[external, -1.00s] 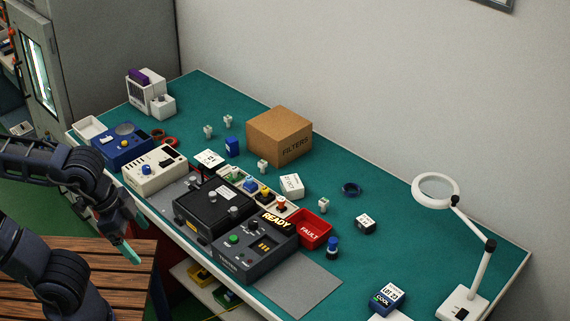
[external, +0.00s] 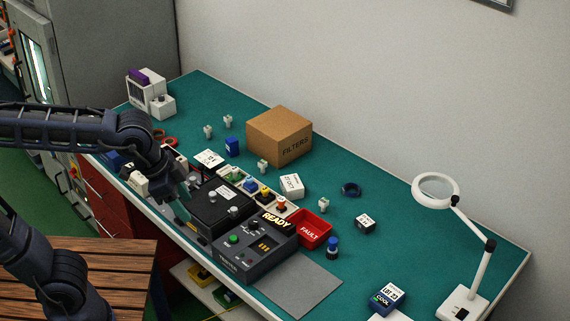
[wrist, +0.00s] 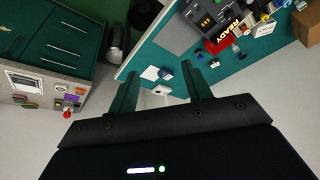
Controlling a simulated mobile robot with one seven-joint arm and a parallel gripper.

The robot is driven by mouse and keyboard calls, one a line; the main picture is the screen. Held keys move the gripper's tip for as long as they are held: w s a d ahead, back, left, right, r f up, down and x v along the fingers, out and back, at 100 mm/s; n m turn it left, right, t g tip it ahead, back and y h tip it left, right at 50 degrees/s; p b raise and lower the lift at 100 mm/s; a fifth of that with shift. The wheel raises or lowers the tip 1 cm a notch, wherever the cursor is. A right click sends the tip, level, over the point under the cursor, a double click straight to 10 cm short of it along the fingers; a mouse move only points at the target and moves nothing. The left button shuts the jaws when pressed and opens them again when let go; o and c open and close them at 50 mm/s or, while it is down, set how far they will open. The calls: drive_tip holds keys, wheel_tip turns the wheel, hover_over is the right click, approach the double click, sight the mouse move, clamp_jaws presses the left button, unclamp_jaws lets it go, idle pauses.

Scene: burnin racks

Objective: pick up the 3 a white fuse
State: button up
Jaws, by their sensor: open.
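Several small white fuse-like pieces stand on the green bench: one left of the carton (external: 208,132), one behind it (external: 228,122), one at the carton's front (external: 262,166) and one further right (external: 323,205). Their ratings are too small to read, so I cannot tell which is the 3 A fuse. My gripper (external: 180,212) is above the bench's front edge, left of the black box, apart from all of these pieces. In the wrist view my gripper (wrist: 161,66) shows two green fingers spread apart with nothing between them.
The FILTERS carton (external: 280,138) stands at the back. A black box (external: 214,208), the READY tester (external: 252,248), a red FAULT bin (external: 314,230) and a tray of coloured parts (external: 285,207) crowd the front. A magnifier lamp (external: 466,300) stands right. The right-rear bench is mostly clear.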

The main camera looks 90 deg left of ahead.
drive_tip(key=w+a+r+n, duration=0.2)
drive_tip(key=w+a, duration=1.3)
drive_tip(key=a, duration=0.4)
drive_tip(key=w+a+f+n+y, duration=0.1)
drive_tip(key=w+a+f, duration=0.15)
drive_tip(key=a, duration=1.05)
drive_tip(key=w+a+f+n, duration=0.15)
drive_tip(key=a+f, duration=0.25)
drive_tip(key=a, duration=0.8)
drive_tip(key=n+g+y, duration=0.1)
drive_tip(key=n, duration=0.2)
approach(227, 117)
drive_tip(key=f, duration=0.1)
drive_tip(key=shift+m, duration=0.25)
drive_tip(key=x, duration=0.5)
drive_tip(key=shift+w+a, duration=0.25)
drive_tip(key=shift+x, duration=2.65)
drive_tip(key=shift+s+d, duration=0.1)
drive_tip(key=shift+s, duration=0.05)
